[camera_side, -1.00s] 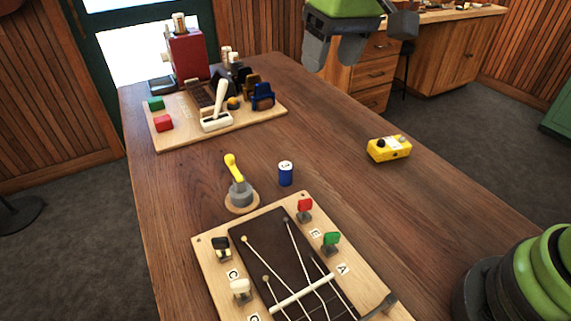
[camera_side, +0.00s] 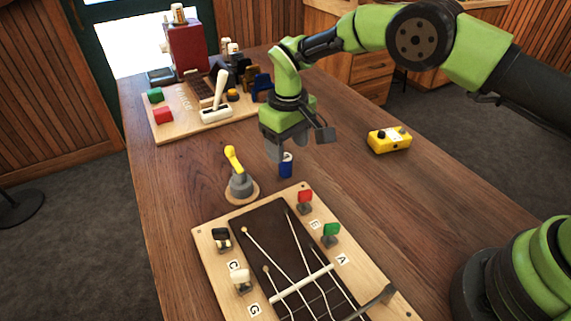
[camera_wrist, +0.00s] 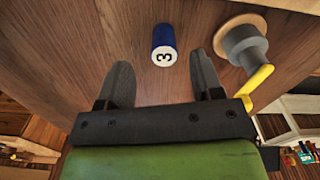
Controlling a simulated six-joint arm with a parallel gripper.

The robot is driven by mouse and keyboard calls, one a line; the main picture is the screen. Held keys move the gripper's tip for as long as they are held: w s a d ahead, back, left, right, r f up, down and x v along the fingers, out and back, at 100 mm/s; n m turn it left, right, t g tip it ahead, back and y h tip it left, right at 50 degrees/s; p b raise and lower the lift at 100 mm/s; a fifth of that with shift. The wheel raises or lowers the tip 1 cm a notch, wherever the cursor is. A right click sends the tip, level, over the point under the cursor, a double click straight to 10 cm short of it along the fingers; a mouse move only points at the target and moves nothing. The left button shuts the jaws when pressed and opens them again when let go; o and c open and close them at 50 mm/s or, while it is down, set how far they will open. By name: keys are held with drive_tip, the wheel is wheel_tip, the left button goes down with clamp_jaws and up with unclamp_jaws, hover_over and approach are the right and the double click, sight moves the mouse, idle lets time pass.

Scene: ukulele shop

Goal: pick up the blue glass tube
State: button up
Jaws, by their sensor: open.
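The blue glass tube (camera_side: 286,168) stands upright on the wooden table, a short blue cylinder with a white top. In the wrist view the tube (camera_wrist: 163,40) shows a "3" on its white end, ahead of the fingertips and roughly between their lines. My gripper (camera_side: 283,150) is just above the tube in the side view, and one finger hides part of it. The gripper also shows in the wrist view (camera_wrist: 160,82), its two dark fingers spread apart with nothing between them.
A grey peg with a yellow lever (camera_side: 240,180) stands close left of the tube. A wooden board (camera_side: 207,239) with strings and coloured tuner knobs lies in front. A yellow box (camera_side: 389,140) sits to the right. Another board (camera_side: 180,136) with blocks is behind.

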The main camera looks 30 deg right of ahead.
sight(286, 157)
drive_tip(key=f, duration=0.4)
drive_tip(key=shift+a, duration=0.25)
drive_tip(key=c, duration=1)
